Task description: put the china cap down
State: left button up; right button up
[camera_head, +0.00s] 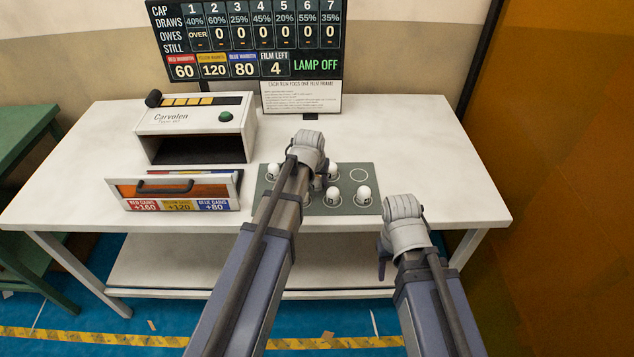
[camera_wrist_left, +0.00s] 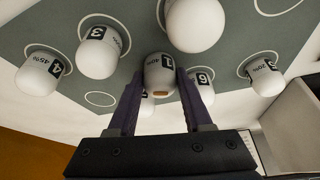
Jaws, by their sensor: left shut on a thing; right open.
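My left gripper (camera_wrist_left: 160,82) is shut on a white china cap (camera_wrist_left: 160,70) marked 1, with a small orange spot on its end. The cap is over the grey mat (camera_wrist_left: 240,45); whether it touches the mat cannot be told. In the head view, my left wrist (camera_head: 308,146) hides the held cap and part of the mat (camera_head: 372,207). My right gripper (camera_head: 382,262) is open and empty, low in front of the table edge.
Around the held cap stand cap 4 (camera_wrist_left: 40,75), cap 3 (camera_wrist_left: 100,55), cap 6 (camera_wrist_left: 203,85), cap 5 (camera_wrist_left: 264,76) and another large cap (camera_wrist_left: 195,22). An empty ring (camera_head: 359,174) shows at the mat's right. A Carvalea oven (camera_head: 190,122) and its drawer (camera_head: 175,190) stand left.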

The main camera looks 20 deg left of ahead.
aim_at(317, 177)
pick_arm(q)
grip_shut()
jog(key=shift+r, duration=0.1)
notch_tip(317, 177, up, 10)
jog(key=p, duration=1)
